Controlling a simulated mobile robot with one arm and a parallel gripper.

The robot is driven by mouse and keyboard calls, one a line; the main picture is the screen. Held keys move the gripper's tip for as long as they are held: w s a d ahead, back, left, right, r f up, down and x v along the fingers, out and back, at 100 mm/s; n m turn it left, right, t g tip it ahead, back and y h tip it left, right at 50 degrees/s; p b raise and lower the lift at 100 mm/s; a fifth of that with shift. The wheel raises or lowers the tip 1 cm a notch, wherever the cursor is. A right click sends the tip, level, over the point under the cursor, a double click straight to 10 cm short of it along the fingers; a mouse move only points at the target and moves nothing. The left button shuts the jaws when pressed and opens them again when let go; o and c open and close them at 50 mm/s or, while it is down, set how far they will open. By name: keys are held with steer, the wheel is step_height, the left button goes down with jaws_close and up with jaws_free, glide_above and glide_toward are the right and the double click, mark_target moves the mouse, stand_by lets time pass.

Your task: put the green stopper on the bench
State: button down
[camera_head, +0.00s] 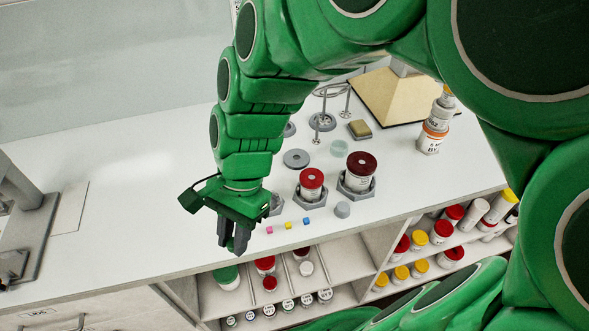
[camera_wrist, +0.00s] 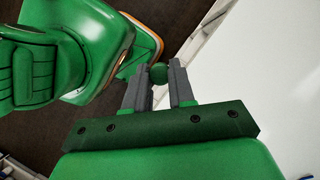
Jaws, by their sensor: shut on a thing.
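My gripper (camera_head: 232,246) hangs at the bench's front edge, left of the row of small coloured cubes, fingers pointing down. The wrist view shows my gripper (camera_wrist: 163,74) shut on the green stopper (camera_wrist: 158,73), a small round dark green piece between the fingertips. In the wrist view the stopper appears over the dark floor, beside the bench edge.
Two red-capped jars (camera_head: 311,185) (camera_head: 360,172) stand in grey holders on the bench. Small cubes (camera_head: 287,225) lie near the front edge. An orange-and-white container stack (camera_head: 433,130) stands at right. Shelves below hold several jars (camera_head: 265,265). The bench's left part is mostly clear.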

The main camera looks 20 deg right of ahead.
steer(key=w+d+m+t+y, duration=0.1)
steer(key=w+d+m+t, duration=0.1)
steer(key=w+d+m, duration=0.5)
steer(key=w+d+m+t, duration=0.1)
steer(key=w+d+m, duration=0.25)
steer(key=d, duration=0.65)
steer(key=d+m+t+h, duration=0.1)
steer(key=d+m+t, duration=0.2)
steer(key=d+m, duration=1.1)
steer(key=n, duration=0.7)
glide_above(380, 160)
steer(key=s, duration=0.1)
steer(key=shift+m, duration=0.25)
steer(key=f, duration=0.8)
steer(key=shift+s+a+f, duration=0.1)
steer(key=shift+s+a, duration=0.05)
steer(key=shift+a, duration=0.25)
steer(key=shift+w+d+f, duration=0.3)
steer(key=shift+w+f, duration=0.3)
steer(key=shift+f, duration=1.7)
steer(key=shift+f, duration=0.15)
steer(key=c, duration=1)
jaws_free()
